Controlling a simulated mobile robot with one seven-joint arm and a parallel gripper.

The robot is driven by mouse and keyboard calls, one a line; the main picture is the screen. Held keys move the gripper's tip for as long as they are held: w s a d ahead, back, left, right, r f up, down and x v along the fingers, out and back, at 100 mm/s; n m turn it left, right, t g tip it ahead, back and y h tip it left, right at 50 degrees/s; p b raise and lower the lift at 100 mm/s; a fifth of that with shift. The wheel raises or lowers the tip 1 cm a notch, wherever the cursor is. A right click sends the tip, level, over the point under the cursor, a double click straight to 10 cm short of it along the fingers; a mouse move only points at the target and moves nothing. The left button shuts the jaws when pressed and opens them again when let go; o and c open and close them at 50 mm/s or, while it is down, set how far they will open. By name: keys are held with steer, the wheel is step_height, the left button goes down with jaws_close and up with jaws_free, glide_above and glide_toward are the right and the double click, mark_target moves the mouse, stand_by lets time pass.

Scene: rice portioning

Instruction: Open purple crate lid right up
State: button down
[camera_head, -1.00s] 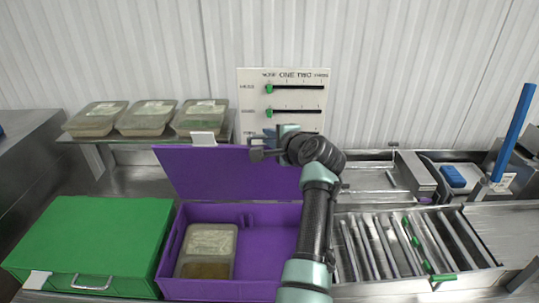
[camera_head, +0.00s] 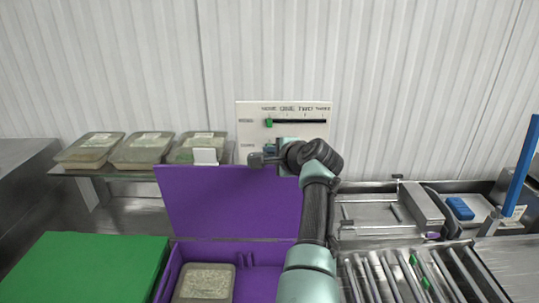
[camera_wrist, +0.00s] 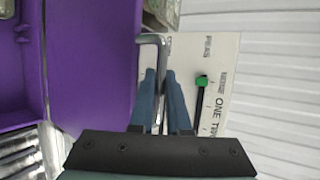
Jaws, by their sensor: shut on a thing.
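The purple crate (camera_head: 262,283) stands open at the bottom middle of the head view. Its purple lid (camera_head: 230,205) stands up along the crate's back edge, close to upright. In the wrist view the lid (camera_wrist: 90,65) fills the left middle. My gripper (camera_head: 262,159) is at the lid's top edge, right of its middle. In the wrist view my gripper's blue fingers (camera_wrist: 160,74) are closed around a grey metal handle (camera_wrist: 162,48) on the lid. The crate's front is out of the head view.
A food tray (camera_head: 205,283) sits inside the crate. A green box (camera_head: 85,268) is at the left. Several lidded trays (camera_head: 142,149) rest on a shelf behind. A slider board (camera_head: 300,111) stands behind my gripper. Rollers (camera_head: 385,278) lie at the right.

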steer(key=shift+f, duration=0.1)
steer(key=c, duration=0.9)
jaws_free()
steer(key=shift+s, duration=0.1)
steer(key=shift+v, duration=0.75)
steer(key=b+v, duration=0.4)
steer(key=v, duration=0.7)
steer(key=shift+s+d+r, duration=0.1)
steer(key=shift+r, duration=0.15)
